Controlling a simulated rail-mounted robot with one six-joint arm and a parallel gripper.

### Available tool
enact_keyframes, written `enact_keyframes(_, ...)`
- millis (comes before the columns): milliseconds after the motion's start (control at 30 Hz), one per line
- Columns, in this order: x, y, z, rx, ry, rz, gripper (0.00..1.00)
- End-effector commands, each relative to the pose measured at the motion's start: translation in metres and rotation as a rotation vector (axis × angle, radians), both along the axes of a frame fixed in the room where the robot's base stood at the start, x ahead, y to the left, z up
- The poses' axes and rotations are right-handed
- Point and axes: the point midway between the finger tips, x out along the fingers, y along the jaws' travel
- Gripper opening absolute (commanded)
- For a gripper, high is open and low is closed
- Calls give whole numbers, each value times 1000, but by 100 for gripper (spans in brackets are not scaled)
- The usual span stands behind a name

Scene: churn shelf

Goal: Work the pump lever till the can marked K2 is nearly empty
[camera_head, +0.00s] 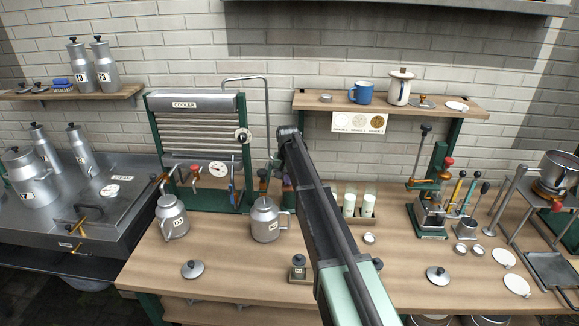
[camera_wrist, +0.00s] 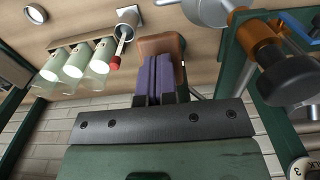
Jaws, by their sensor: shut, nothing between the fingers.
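My gripper (camera_wrist: 160,68) is shut and empty, its purple fingers together against a brown block-like part (camera_wrist: 163,44); touching or apart is unclear. In the head view my arm covers most of the gripper, beside the cooler's right post. An orange-brown fitting with a black knob (camera_wrist: 262,50) is to its right in the wrist view. I cannot identify the pump lever for certain.
The cooler (camera_head: 195,150) has a bent pipe (camera_head: 266,90) at its right. Bottles (camera_wrist: 75,62) and a small pot with a red-tipped stick (camera_wrist: 125,25) are near my gripper. The front bench between loose lids is fairly clear.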

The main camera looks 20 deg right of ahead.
Motion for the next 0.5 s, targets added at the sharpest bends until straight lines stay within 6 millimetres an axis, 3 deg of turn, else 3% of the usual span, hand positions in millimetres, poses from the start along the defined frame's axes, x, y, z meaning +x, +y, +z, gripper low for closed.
enact_keyframes(33, 0, 0, -11, 0, 0, 0, 0)
enact_keyframes(233, 0, 0, -31, 0, 0, 0, 0)
enact_keyframes(367, 0, 0, -17, 0, 0, 0, 0)
enact_keyframes(500, 0, 0, 13, 0, 0, 0, 0)
